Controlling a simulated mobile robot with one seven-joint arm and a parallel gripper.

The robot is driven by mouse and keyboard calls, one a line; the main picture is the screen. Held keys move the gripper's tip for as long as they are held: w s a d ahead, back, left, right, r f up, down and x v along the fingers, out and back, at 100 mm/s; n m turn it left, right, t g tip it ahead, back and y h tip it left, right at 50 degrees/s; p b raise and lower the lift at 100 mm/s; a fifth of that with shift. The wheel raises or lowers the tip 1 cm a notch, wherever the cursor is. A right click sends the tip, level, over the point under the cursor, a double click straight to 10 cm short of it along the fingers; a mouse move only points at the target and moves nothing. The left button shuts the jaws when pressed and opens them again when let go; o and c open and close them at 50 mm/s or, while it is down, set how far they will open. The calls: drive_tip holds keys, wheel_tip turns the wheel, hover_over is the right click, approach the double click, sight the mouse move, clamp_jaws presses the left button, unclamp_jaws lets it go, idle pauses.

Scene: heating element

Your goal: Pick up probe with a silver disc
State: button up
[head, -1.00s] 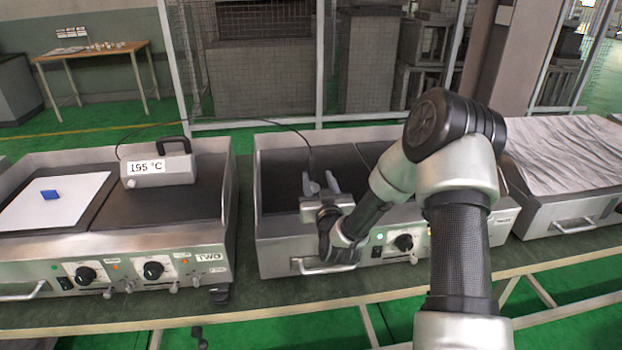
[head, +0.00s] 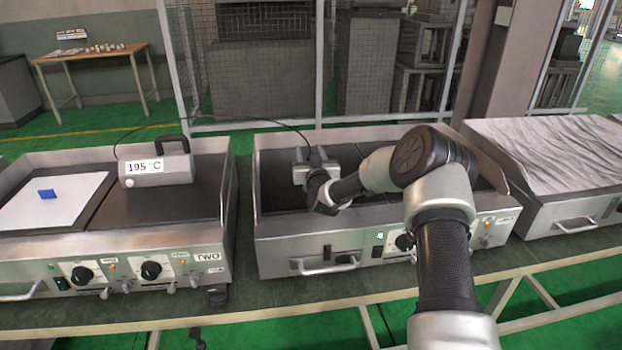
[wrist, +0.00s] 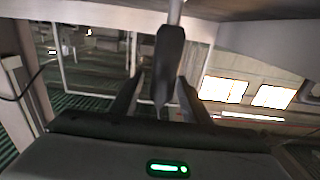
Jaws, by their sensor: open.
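The probe shows in the wrist view as a dark handle (wrist: 171,62) with a thin silver shaft (wrist: 175,12) at the top edge. Its silver disc is not visible. My gripper (wrist: 160,98) is open, with one finger on each side of the lower part of the handle in the picture. I cannot tell whether either finger touches it. In the head view my gripper (head: 309,154) is low over the dark plate of the middle griddle (head: 275,185), and the probe is mostly hidden there. A thin black cable (head: 215,122) runs from the meter toward it.
The meter (head: 156,169) reading 195 °C stands on the left griddle (head: 195,205), beside a white sheet (head: 70,205) with a blue block (head: 47,194). Raised metal walls (head: 256,190) edge the middle griddle. A grey-covered griddle (head: 560,150) is at right.

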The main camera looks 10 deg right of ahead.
drive_tip(key=shift+w, duration=0.25)
clamp_jaws()
